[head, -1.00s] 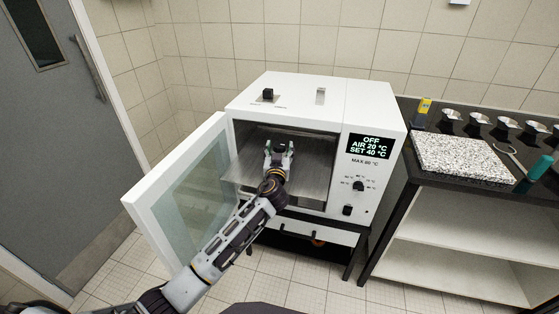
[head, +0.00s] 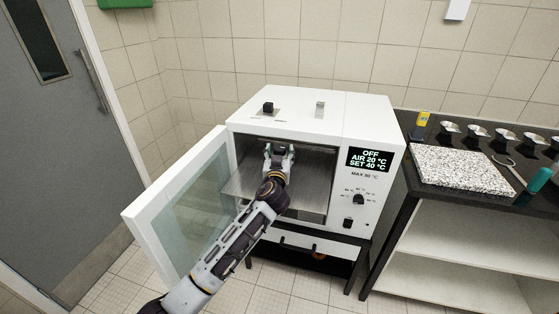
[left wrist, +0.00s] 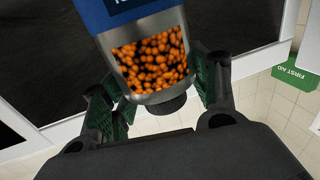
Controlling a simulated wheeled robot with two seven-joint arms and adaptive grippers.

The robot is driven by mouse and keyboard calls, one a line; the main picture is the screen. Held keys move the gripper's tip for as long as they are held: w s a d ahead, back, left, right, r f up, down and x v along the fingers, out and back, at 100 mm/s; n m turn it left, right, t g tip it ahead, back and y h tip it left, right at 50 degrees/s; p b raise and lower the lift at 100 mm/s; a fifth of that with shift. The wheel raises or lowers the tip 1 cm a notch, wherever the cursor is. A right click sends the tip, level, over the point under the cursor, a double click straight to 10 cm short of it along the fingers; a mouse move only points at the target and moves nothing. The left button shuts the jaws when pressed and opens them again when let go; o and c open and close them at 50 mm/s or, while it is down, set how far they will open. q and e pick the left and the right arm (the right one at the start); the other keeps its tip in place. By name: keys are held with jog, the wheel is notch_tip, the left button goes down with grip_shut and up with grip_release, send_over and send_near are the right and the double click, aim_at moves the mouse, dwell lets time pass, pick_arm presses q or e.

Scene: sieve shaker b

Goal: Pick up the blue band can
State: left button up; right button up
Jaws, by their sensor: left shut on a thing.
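The blue band can (left wrist: 150,58) shows in the left wrist view as a metal can with a blue band and a window onto orange beads. My left gripper (left wrist: 160,92) has a green-padded finger on each side of it and is shut on it. In the head view my left gripper (head: 279,153) is inside the open white oven (head: 370,115), near the top of its opening. The can is not clearly visible there, hidden by my gripper and arm. My right gripper is not in view.
The oven's glass door (head: 185,205) stands open to the left of my arm. A metal shelf (head: 312,190) lies inside the oven. At right, a dark bench (head: 437,193) holds a speckled slab (head: 460,166), several metal cups and a yellow-labelled bottle (head: 421,120).

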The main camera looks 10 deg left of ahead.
pick_arm(q)
notch_tip(320, 180, up, 24)
jog(key=p, duration=0.2)
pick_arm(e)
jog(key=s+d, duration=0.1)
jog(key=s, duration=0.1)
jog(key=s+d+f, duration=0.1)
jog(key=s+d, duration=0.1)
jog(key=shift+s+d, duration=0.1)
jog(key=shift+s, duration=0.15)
pick_arm(q)
jog(key=shift+f, duration=0.1)
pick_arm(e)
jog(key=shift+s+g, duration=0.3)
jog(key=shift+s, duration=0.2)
